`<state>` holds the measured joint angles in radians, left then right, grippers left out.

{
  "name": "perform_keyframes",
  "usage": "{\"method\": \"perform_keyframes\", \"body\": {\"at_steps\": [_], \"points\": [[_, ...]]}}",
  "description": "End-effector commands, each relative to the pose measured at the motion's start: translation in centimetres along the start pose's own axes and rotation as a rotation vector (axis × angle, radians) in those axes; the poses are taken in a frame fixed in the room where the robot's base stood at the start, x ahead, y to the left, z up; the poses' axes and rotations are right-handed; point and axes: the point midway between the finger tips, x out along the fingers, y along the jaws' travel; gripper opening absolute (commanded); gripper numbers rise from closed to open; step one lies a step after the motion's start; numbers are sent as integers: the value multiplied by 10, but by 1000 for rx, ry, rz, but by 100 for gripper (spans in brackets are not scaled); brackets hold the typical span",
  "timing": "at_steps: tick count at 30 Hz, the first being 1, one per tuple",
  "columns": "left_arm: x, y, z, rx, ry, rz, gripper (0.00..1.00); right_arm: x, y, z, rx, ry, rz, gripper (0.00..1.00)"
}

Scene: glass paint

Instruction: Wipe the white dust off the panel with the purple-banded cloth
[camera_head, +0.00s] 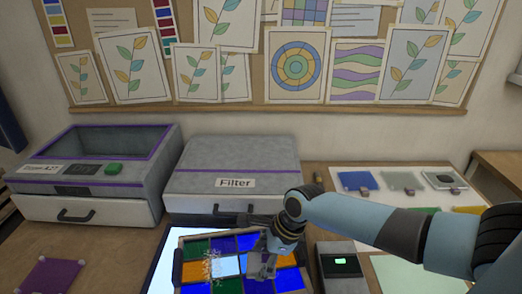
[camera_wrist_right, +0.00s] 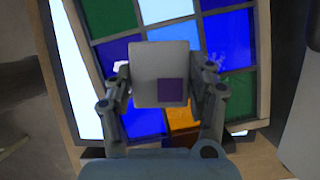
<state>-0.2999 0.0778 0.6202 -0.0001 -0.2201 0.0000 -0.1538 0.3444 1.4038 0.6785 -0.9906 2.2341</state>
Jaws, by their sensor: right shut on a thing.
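The panel (camera_head: 178,268) is a framed grid of blue, green, orange and pale panes lying on a glowing white surface. It also shows in the right wrist view (camera_wrist_right: 110,18). White dust (camera_head: 215,256) speckles panes left of my right gripper, and some specks show beside the held pad (camera_wrist_right: 214,62). My right gripper (camera_head: 262,268) is over the panel, shut on a pale grey pad with a purple patch, which looks like the purple-banded cloth (camera_wrist_right: 158,66). Whether the pad touches the glass I cannot tell. My left gripper is not in view.
A grey box labelled Filter (camera_head: 235,165) and an open-topped grey machine (camera_head: 95,170) stand behind. A dark device with a green display (camera_head: 341,265) is right of the panel. A purple plate with knobs (camera_head: 50,277) lies at left. Colour samples (camera_head: 400,182) lie at back right.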

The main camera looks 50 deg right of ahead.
Motion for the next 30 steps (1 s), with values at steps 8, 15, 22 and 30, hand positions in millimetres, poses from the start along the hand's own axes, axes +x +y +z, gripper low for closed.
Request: {"method": "perform_keyframes", "body": {"at_steps": [8,15,22,30], "points": [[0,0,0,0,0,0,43,0,20,-8,3,8,9,30],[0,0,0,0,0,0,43,-2,39,-13,4,9,9,30],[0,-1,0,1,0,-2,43,-3,41,-13,4,10,9,30],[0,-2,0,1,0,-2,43,-13,40,-8,3,8,7,30]]}}
